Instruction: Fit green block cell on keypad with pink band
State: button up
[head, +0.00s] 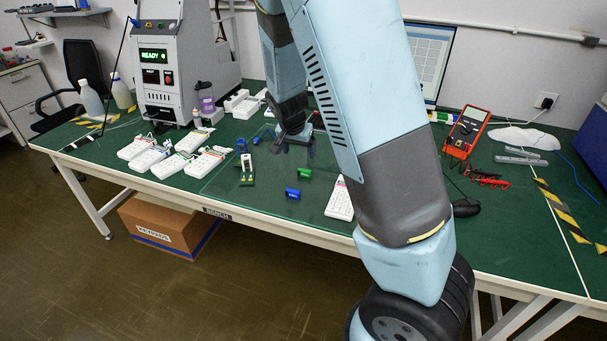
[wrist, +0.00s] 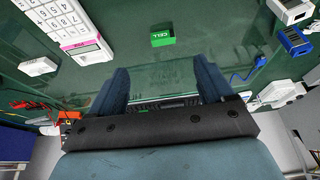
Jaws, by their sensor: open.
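The green block cell (head: 304,172) lies on the green mat, and the wrist view shows it (wrist: 163,38) lettered and ahead of my fingertips. The white keypad with the pink band (wrist: 66,22) lies at the upper left of the wrist view, its pink band (wrist: 79,44) across the end nearer my gripper. In the head view this keypad (head: 340,203) is right of the green cell, partly hidden by my arm. My gripper (wrist: 162,80) is open and empty, above the mat and apart from the cell. In the head view my gripper (head: 296,144) is beyond the cell.
A blue block (head: 292,194) lies in front of the green cell. Several white keypads (head: 150,160) lie to the left, near a small stand-like device (head: 247,170). A red multimeter (head: 467,130) stands right, with a black mouse (head: 466,207) nearer.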

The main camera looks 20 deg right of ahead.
send_over(304, 170)
jog(key=s+a, duration=0.2)
jog(key=s, duration=0.1)
jog(key=f, duration=0.7)
jog(key=shift+s+d+f, duration=0.1)
jog(key=shift+d+f, duration=0.1)
jog(key=shift+f, duration=0.2)
jog(key=shift+w+x, duration=0.25)
jog(key=shift+x, duration=0.85)
jog(key=shift+w+x, duration=0.25)
jog(key=shift+x, duration=0.85)
jog(key=shift+w+d+f, duration=0.2)
jog(key=shift+f, duration=0.15)
jog(key=c, duration=1.1)
jog(key=shift+c, duration=0.2)
